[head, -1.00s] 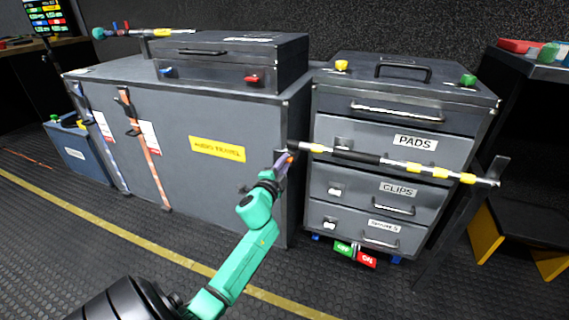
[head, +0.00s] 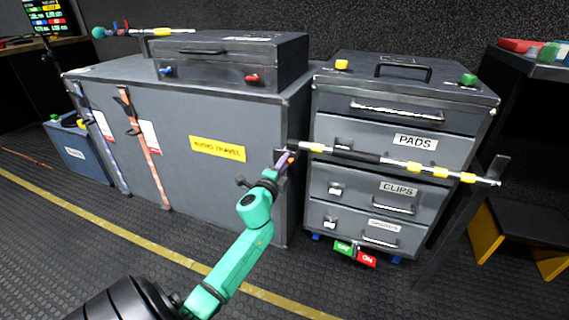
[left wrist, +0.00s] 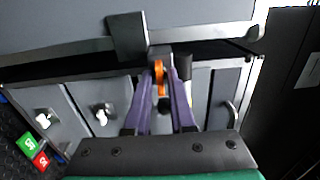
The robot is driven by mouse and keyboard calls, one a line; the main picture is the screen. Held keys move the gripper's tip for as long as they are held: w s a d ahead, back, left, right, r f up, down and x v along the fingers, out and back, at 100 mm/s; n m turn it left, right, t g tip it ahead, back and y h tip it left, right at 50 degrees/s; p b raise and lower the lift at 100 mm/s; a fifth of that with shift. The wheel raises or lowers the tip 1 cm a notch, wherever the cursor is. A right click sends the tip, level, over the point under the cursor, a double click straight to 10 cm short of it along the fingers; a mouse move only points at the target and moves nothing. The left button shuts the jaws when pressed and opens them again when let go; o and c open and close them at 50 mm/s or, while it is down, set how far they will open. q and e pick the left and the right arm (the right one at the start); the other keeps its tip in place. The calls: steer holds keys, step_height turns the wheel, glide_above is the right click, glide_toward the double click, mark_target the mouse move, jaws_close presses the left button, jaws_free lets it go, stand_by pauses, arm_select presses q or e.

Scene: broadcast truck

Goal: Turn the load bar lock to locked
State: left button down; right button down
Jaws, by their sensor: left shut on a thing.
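The load bar (head: 360,157) runs across the front of the drawer cabinet, silver with black and yellow sections. Its left end is at a dark bracket beside the grey travel case. An orange lock piece (left wrist: 160,78) is at that end. My left gripper (head: 287,161), on a green arm with purple fingers, is shut on the orange piece. In the left wrist view, the fingers (left wrist: 160,90) stand on either side of it. The fingers partly hide the lock, and I cannot read its setting. My right gripper is not in view.
The drawer cabinet (head: 393,123) has drawers labelled PADS and CLIPS. The travel case (head: 205,180) stands close on the left, with a smaller case (head: 230,62) on top. Open floor lies in front.

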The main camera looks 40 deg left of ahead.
arm_select(q)
steer(key=shift+f, duration=0.1)
steer(key=c, duration=1)
jaws_free()
steer(key=shift+o, duration=0.2)
steer(key=shift+s+d, duration=0.1)
steer(key=p+v, duration=0.1)
steer(key=v, duration=1.3)
steer(key=shift+s, duration=0.2)
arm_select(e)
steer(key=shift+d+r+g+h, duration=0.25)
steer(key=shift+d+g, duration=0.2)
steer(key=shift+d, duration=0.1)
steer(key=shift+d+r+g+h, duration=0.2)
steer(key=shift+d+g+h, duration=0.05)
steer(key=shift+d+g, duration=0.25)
arm_select(q)
steer(key=shift+d, duration=0.1)
